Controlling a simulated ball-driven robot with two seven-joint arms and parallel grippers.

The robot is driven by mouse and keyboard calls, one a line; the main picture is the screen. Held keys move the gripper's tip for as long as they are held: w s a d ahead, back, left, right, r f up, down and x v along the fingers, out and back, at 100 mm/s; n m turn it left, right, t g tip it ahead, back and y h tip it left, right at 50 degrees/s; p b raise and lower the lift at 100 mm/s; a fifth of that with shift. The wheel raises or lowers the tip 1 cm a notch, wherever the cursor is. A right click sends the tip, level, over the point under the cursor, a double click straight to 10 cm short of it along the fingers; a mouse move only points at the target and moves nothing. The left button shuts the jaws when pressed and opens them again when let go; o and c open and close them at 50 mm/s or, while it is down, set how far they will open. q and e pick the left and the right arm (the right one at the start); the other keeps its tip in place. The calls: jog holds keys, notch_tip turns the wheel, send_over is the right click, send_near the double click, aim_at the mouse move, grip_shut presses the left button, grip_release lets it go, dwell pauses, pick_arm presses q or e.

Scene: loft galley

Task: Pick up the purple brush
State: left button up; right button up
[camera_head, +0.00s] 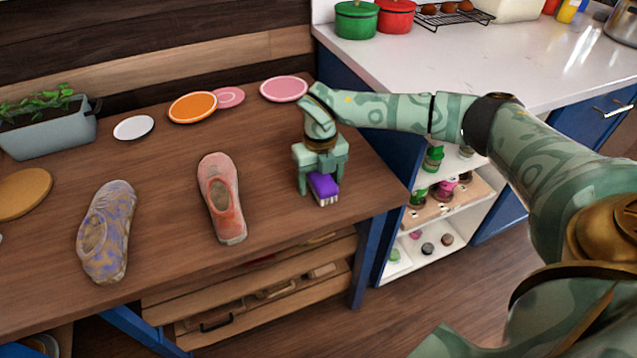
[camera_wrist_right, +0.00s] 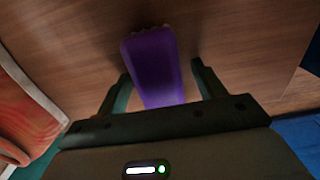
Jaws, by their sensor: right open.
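The purple brush (camera_head: 323,187) lies on the wooden table near its right end, its pale bristles showing at the near end. My right gripper (camera_head: 320,184) is over the brush, pointing down. In the right wrist view the purple brush (camera_wrist_right: 153,66) lies between the two open fingers of the gripper (camera_wrist_right: 163,82), with a gap on each side. The gripper body hides the brush's far end. My left gripper is not in view.
A red shoe (camera_head: 221,205) and a blue-brown patterned shoe (camera_head: 106,232) lie left of the brush. Plates (camera_head: 193,107) and a planter (camera_head: 46,133) stand along the back. Open shelves (camera_head: 440,215) and a white counter (camera_head: 450,60) are to the right.

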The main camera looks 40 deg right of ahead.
aim_at(319, 175)
jog(key=shift+r, duration=0.1)
jog(key=c, duration=1.2)
